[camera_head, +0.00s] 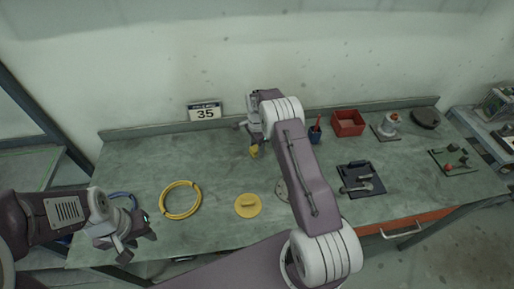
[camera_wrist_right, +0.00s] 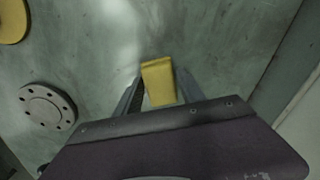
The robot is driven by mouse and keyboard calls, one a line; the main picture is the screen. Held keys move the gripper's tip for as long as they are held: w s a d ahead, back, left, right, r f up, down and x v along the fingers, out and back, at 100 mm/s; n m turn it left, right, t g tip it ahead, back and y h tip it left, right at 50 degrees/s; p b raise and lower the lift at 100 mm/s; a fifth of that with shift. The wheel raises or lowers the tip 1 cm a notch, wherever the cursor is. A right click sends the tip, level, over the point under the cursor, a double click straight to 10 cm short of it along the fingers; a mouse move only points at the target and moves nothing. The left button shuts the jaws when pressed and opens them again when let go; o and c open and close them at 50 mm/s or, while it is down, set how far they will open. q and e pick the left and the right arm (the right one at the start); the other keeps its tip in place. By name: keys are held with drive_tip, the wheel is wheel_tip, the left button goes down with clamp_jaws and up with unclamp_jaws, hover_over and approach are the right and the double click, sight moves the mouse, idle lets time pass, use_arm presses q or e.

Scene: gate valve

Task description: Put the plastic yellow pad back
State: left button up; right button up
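A small yellow block (camera_head: 254,151), which I take to be the yellow pad, is at the tip of my right gripper (camera_head: 250,138) near the back of the bench. In the right wrist view the yellow pad (camera_wrist_right: 158,82) sits between the two fingers, which appear closed on its sides; its far end sticks out past them. I cannot tell whether it touches the bench. My left gripper (camera_head: 138,240) is empty, with its fingers apart, over the bench's front left edge.
A round yellow disc with a grip (camera_head: 248,206) and a coiled yellow hose (camera_head: 180,200) lie on the bench. A grey flange (camera_wrist_right: 47,106) lies nearby, partly behind my right arm in the head view. A pen cup (camera_head: 315,134), red bin (camera_head: 348,123) and dark tool mat (camera_head: 350,172) stand right.

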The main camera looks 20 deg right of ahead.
drive_tip(key=shift+o, duration=0.5)
drive_tip(key=shift+r, duration=0.1)
drive_tip(key=shift+r, duration=0.3)
wheel_tip(320, 180, up, 12)
drive_tip(key=b, duration=0.2)
drive_tip(key=s+a+n, duration=0.4)
drive_tip(key=s+n, duration=0.4)
drive_tip(key=s, duration=0.5)
drive_tip(key=s+a+n+t, duration=0.1)
drive_tip(key=s+a+n, duration=0.3)
drive_tip(key=s+n, duration=0.4)
drive_tip(key=s, duration=0.5)
drive_tip(key=shift+s+a+f, duration=0.15)
drive_tip(key=shift+a+f, duration=0.1)
drive_tip(key=shift+a, duration=0.05)
